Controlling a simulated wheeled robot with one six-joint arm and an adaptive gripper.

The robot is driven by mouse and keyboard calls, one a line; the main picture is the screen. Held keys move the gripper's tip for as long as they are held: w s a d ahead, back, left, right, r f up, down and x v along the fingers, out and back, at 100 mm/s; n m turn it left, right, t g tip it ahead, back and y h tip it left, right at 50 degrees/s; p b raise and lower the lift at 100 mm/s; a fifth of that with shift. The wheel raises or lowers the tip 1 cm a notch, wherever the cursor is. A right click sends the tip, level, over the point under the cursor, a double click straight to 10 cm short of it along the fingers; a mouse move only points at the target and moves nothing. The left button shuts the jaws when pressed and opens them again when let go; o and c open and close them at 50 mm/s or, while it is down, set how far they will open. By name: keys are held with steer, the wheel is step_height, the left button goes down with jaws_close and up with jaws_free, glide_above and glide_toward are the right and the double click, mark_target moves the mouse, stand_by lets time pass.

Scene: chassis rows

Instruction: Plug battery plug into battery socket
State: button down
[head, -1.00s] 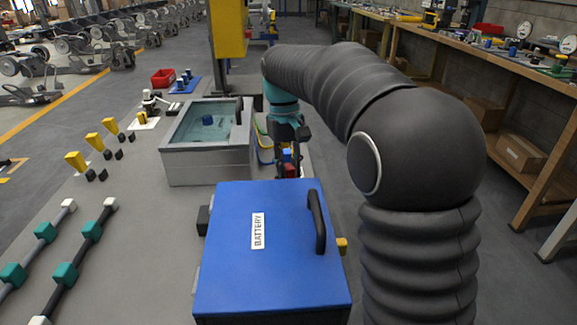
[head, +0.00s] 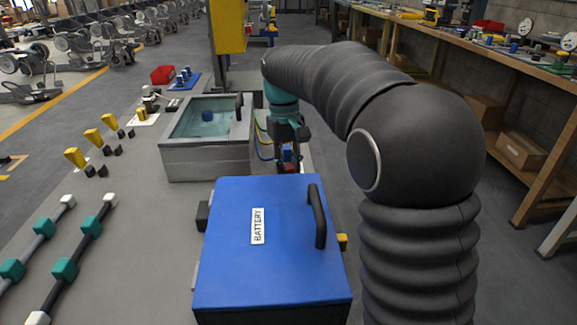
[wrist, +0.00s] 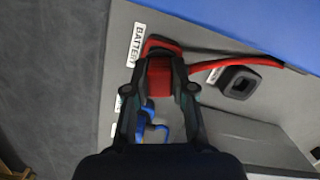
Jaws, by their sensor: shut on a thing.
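In the wrist view my gripper (wrist: 160,82) is shut on a red plug (wrist: 160,72). A red cable (wrist: 207,65) runs to the right from near the plug. Beside the plug is a "BATTERY" label (wrist: 135,46), and just beyond the plug is a red edge or rim (wrist: 158,44), which looks like the battery socket. The plug overlaps it in the picture; I cannot tell whether it is inserted. In the head view my gripper (head: 288,158) points down behind the blue battery box (head: 275,245), and only a little red shows there.
A black square socket or holder (wrist: 240,82) stands right of the plug, and a blue plug with cable (wrist: 150,118) lies below it. The grey tank (head: 207,155) stands left of my gripper. The box's black handle (head: 317,215) rises in front.

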steer(key=shift+f+b, duration=0.35)
steer(key=shift+f, duration=0.4)
steer(key=c, duration=0.9)
jaws_free()
step_height(320, 180, up, 12)
steer(key=w, duration=0.1)
steer(key=shift+w+a, duration=0.3)
